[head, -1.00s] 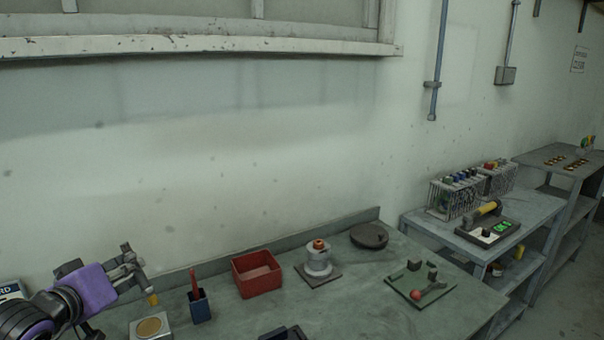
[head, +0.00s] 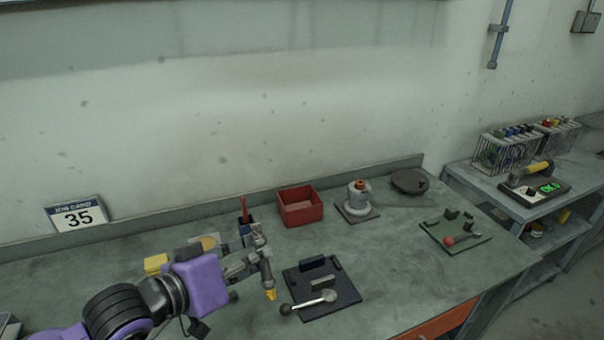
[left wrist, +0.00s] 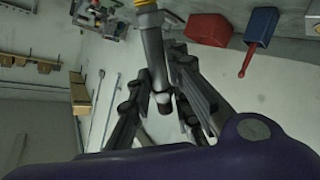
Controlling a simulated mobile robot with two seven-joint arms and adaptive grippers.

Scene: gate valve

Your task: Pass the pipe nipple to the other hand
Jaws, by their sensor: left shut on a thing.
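My left gripper (head: 256,262) is shut on the pipe nipple (head: 266,274), a slim grey tube with a yellow end that points down over the workbench (head: 400,265). In the left wrist view the pipe nipple (left wrist: 154,58) runs between the two dark fingers of the left gripper (left wrist: 158,88), its yellow end at the top edge. The fingers partly hide the tube in the head view. My right gripper is in neither view.
A dark tray (head: 330,308) with a ball-ended lever (head: 308,303) lies just right of the left gripper. Behind are a blue holder (head: 246,236), a red bin (head: 300,208) and a grey valve body (head: 358,196). A green mat (head: 470,238) lies farther right.

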